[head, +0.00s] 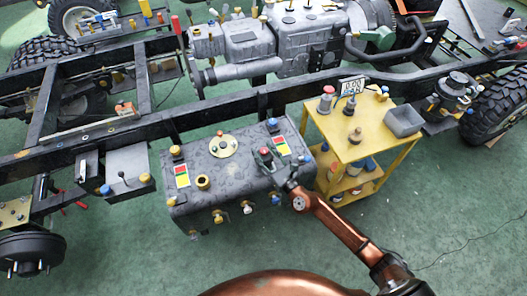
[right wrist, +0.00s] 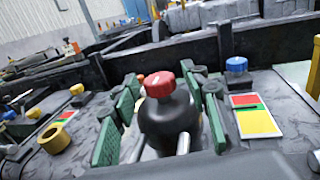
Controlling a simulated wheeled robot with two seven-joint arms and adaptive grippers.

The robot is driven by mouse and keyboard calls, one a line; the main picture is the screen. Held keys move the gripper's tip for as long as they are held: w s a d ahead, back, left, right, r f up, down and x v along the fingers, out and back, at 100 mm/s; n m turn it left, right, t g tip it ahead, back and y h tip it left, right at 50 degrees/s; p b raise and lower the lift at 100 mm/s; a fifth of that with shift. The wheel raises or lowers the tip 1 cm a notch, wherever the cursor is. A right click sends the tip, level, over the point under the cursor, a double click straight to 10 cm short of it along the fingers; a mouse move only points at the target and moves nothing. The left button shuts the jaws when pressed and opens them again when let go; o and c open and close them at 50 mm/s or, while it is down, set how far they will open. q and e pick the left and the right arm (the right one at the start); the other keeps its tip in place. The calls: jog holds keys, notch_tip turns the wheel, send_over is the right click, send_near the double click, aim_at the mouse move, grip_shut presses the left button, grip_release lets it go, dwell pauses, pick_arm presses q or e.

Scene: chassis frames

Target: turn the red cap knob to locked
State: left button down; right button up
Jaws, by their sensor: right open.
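The red cap knob (right wrist: 160,84) sits on a black rounded body (right wrist: 168,118) in the right wrist view. A metal pin (right wrist: 183,143) stands out at the body's near side. In the head view the red cap (head: 265,152) shows small on the dark grey tank (head: 222,185). My right gripper (right wrist: 167,112) is open, with green pads on both sides of the knob and visible gaps. It also shows over the tank in the head view (head: 271,161). A red, green and yellow label (right wrist: 255,115) lies right of the knob. My left gripper is not in view.
A blue cap (right wrist: 237,65) and a brass ring (right wrist: 55,139) stand on the tank near the gripper. A yellow cart (head: 345,150) with a grey bin (head: 403,121) stands right of the tank. The black frame rail (head: 215,118) runs behind. Green floor is clear in front.

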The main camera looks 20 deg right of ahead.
jog(key=shift+w, duration=0.15)
jog(key=shift+c, duration=0.5)
grip_shut()
